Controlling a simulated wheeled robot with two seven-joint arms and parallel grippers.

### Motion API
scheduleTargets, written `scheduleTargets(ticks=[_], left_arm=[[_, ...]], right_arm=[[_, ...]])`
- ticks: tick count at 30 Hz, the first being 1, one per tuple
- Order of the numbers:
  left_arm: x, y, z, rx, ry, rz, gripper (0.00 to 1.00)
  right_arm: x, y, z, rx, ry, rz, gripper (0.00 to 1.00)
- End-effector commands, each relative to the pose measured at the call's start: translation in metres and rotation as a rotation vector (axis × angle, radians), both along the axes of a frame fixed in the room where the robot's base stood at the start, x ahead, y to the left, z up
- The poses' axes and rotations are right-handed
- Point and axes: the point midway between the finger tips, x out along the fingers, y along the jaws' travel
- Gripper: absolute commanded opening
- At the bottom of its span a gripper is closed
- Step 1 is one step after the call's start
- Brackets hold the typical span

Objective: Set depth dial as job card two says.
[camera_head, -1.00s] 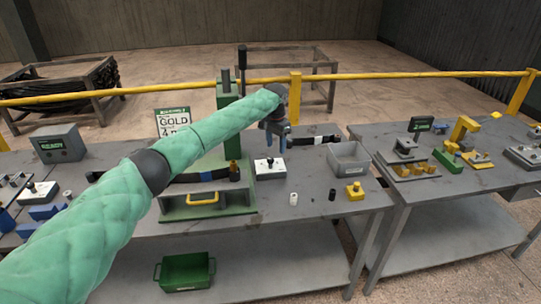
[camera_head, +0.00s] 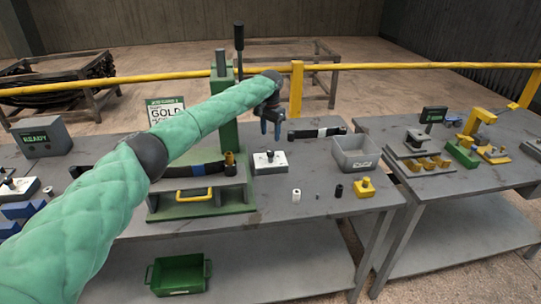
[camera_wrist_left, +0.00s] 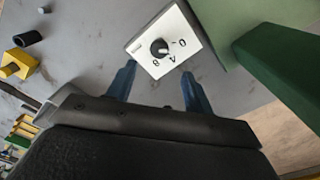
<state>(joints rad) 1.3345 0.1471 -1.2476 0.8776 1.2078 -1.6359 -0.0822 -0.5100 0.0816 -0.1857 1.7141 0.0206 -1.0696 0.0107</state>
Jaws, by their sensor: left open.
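The depth dial is a white box with a black knob (camera_head: 270,160) on the grey table, right of the green press. My right gripper is out of view.
The green press (camera_head: 224,125) stands close left of the dial. A grey bin (camera_head: 355,155), a white cylinder (camera_head: 296,195), a black cylinder (camera_head: 339,191) and a yellow block with a knob (camera_head: 365,188) sit to the right. A grey READY box (camera_head: 42,138) is at far left.

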Motion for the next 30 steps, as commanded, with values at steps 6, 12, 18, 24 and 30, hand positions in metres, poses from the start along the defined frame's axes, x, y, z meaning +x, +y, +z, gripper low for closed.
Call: scheduleTargets(ticks=[6, 12, 18, 24, 30], left_arm=[[0.0, 0.0, -0.009, 0.0, 0.0, 0.0, 0.52], [0.0, 0.0, -0.022, 0.001, 0.001, 0.0, 0.52], [0.0, 0.0, -0.049, 0.001, 0.001, 0.0, 0.52], [0.0, 0.0, -0.073, 0.001, 0.001, 0.001, 0.52], [0.0, 0.0, -0.084, 0.001, -0.001, 0.001, 0.52]], right_arm=[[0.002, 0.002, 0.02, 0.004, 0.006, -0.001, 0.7], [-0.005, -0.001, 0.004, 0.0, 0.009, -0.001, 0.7], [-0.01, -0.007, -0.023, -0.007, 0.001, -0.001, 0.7], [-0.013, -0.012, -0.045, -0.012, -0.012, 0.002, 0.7], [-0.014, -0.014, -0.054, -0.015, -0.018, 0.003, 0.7]])
